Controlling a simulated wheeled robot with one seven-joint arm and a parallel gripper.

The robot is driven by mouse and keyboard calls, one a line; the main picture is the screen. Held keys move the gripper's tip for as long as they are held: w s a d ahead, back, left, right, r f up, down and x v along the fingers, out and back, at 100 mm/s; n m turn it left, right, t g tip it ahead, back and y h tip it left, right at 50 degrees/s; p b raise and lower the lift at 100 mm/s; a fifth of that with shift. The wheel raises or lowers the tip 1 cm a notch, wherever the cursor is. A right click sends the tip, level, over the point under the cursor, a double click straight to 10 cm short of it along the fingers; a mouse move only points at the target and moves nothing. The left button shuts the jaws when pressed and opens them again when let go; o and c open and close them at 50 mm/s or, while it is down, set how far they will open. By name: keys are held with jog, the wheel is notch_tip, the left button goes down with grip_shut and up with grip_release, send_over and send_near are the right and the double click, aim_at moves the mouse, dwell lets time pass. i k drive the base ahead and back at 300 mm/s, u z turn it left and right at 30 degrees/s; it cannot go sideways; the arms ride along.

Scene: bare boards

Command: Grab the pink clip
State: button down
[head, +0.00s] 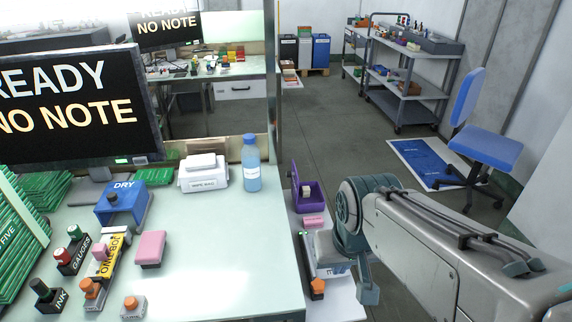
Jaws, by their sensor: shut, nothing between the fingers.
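A small pink block-like piece (313,221), the likeliest pink clip, lies on the narrow pale side shelf (341,312) right of the main table, just in front of an open purple box (309,193). Its details are too small to make out. A larger pink pad (150,249) lies on the main table. My gripper (368,292) is at the end of my arm, pointing down over the side shelf, nearer to me than the small pink piece and apart from it. It is shut and holds nothing. Parts of the shelf are hidden behind it.
A black block with an orange top (317,288) stands on the shelf beside my gripper. The main table (215,255) holds a blue bottle (251,165), a wipe box (203,173), and several stamps. A blue chair (480,150) stands at the right. Open floor lies beyond.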

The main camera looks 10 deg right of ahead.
aim_at(99, 250)
jog(key=u, duration=0.75)
jog(key=k, duration=0.35)
jog(key=u, duration=1.35)
jog(key=k, duration=0.55)
jog(key=u, duration=0.8)
jog(key=i, duration=1.3)
jog(key=z, duration=0.45)
jog(key=i, duration=0.95)
jog(key=z, duration=1.45)
jog(key=i, duration=0.45)
jog(key=z, duration=0.45)
